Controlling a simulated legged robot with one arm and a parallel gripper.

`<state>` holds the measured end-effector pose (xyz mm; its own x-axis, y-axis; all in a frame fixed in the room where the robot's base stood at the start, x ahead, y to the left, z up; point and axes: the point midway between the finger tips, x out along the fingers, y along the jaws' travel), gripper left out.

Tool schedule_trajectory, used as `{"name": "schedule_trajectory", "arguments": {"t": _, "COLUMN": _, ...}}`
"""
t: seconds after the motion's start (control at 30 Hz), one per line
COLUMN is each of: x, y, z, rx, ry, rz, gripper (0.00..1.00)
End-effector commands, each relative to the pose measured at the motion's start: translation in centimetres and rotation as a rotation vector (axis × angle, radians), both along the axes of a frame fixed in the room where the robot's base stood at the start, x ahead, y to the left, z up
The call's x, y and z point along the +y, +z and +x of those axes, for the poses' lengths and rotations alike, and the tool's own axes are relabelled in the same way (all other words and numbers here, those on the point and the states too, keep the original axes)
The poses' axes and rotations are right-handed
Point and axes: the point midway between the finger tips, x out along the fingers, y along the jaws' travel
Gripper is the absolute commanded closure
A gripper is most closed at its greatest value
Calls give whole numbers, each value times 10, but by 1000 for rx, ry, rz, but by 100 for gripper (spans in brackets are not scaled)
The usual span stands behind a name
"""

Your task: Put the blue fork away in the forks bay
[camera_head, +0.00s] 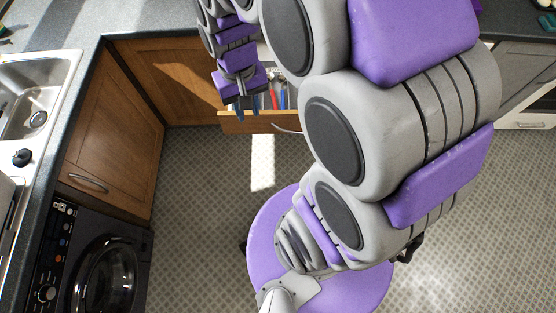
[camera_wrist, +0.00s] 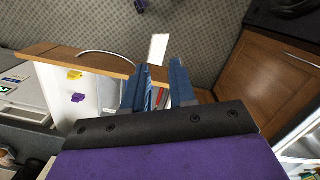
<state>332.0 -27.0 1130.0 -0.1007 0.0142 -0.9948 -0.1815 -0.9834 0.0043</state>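My gripper (camera_head: 248,108) is over the open drawer (camera_head: 232,123) in the head view. In the wrist view its two blue-grey fingers (camera_wrist: 159,66) point down into the drawer and stand apart, with a gap between them. No item is clearly held. A narrow blue item (camera_head: 284,98) lies in the drawer beside a red one (camera_head: 275,98). It is too small to tell whether it is the blue fork. Blue and red slivers also show between and beside the fingers in the wrist view. The forks bay cannot be made out, as my gripper covers much of the drawer.
The wooden drawer front (camera_wrist: 60,53) has a curved handle. A yellow piece (camera_wrist: 75,75) and a purple piece (camera_wrist: 78,98) show by the white drawer part. A sink (camera_head: 40,95) and a black washing machine (camera_head: 100,270) stand at left. The floor (camera_head: 200,210) before the drawer is clear.

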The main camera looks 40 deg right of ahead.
Motion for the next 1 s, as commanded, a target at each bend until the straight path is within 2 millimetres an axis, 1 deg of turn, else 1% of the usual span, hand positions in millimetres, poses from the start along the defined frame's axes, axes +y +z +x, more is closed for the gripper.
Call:
{"name": "schedule_trajectory", "arguments": {"t": 0.03, "x": 5, "y": 8, "z": -17, "rx": -1, "ry": 21, "rz": -1, "gripper": 74}}
{"name": "schedule_trajectory", "arguments": {"t": 0.1, "x": 11, "y": 14, "z": -43, "rx": 12, "ry": 51, "rz": -1, "gripper": 74}}
{"name": "schedule_trajectory", "arguments": {"t": 0.17, "x": 15, "y": 18, "z": -62, "rx": 16, "ry": 75, "rz": 1, "gripper": 74}}
{"name": "schedule_trajectory", "arguments": {"t": 0.3, "x": 23, "y": 24, "z": -108, "rx": 33, "ry": 125, "rz": 4, "gripper": 74}}
{"name": "schedule_trajectory", "arguments": {"t": 0.4, "x": 26, "y": 26, "z": -133, "rx": 43, "ry": 154, "rz": 6, "gripper": 74}}
{"name": "schedule_trajectory", "arguments": {"t": 0.5, "x": 27, "y": 25, "z": -150, "rx": 52, "ry": 171, "rz": 7, "gripper": 74}}
{"name": "schedule_trajectory", "arguments": {"t": 0.6, "x": 28, "y": 25, "z": -159, "rx": 55, "ry": 180, "rz": 8, "gripper": 74}}
{"name": "schedule_trajectory", "arguments": {"t": 0.67, "x": 28, "y": 25, "z": -161, "rx": 55, "ry": 183, "rz": 9, "gripper": 74}}
{"name": "schedule_trajectory", "arguments": {"t": 1.0, "x": 28, "y": 25, "z": -161, "rx": 57, "ry": 183, "rz": 9, "gripper": 74}}
